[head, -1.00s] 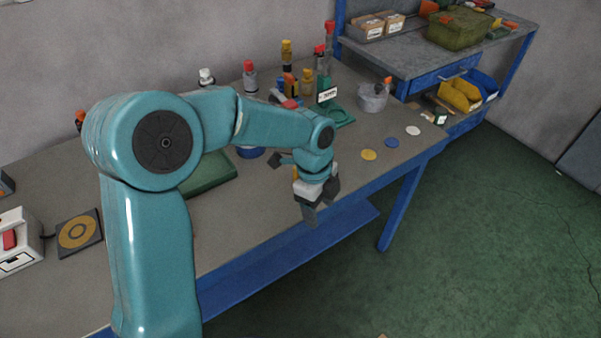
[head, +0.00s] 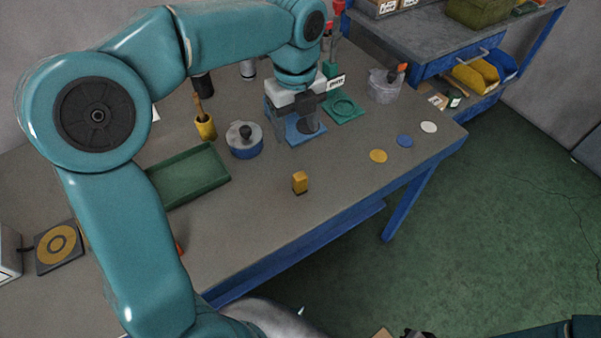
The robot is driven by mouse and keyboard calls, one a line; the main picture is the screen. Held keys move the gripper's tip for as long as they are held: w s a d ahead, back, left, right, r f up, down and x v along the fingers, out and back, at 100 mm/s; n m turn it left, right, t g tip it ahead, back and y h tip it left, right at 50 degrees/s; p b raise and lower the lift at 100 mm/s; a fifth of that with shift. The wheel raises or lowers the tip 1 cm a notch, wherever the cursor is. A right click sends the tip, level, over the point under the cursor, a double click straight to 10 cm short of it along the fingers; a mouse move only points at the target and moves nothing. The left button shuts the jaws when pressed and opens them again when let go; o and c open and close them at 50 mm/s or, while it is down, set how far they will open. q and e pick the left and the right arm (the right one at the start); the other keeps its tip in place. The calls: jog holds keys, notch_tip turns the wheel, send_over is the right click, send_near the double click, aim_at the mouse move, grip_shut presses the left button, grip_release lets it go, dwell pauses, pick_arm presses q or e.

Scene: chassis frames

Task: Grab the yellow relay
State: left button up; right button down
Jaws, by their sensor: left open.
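The yellow relay (head: 300,183) is a small upright yellow block with a dark base. It stands alone on the grey workbench, near its front edge. My left gripper (head: 294,124) is open and points down over the bench, behind the relay in the head view and apart from it. A blue piece (head: 303,134) shows under and between its fingers; I cannot tell whether they touch it. Part of my right arm shows at the lower right corner, but its gripper cannot be made out.
A green tray (head: 188,177) and a blue round pot with a black knob (head: 244,141) stand left of the relay. A yellow-handled tool (head: 205,127) is behind them. Yellow (head: 378,156), blue (head: 405,141) and white (head: 428,127) discs lie right. Bench around the relay is clear.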

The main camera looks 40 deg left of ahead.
pick_arm(q)
send_near(300, 176)
jog(key=f, duration=0.5)
jog(key=shift+a+f+b, duration=0.2)
jog(key=shift+a+b, duration=0.05)
jog(key=shift+b, duration=0.05)
jog(key=f, duration=0.5)
jog(key=shift+w+d, duration=0.1)
jog(key=shift+d, duration=0.15)
jog(key=c, duration=1)
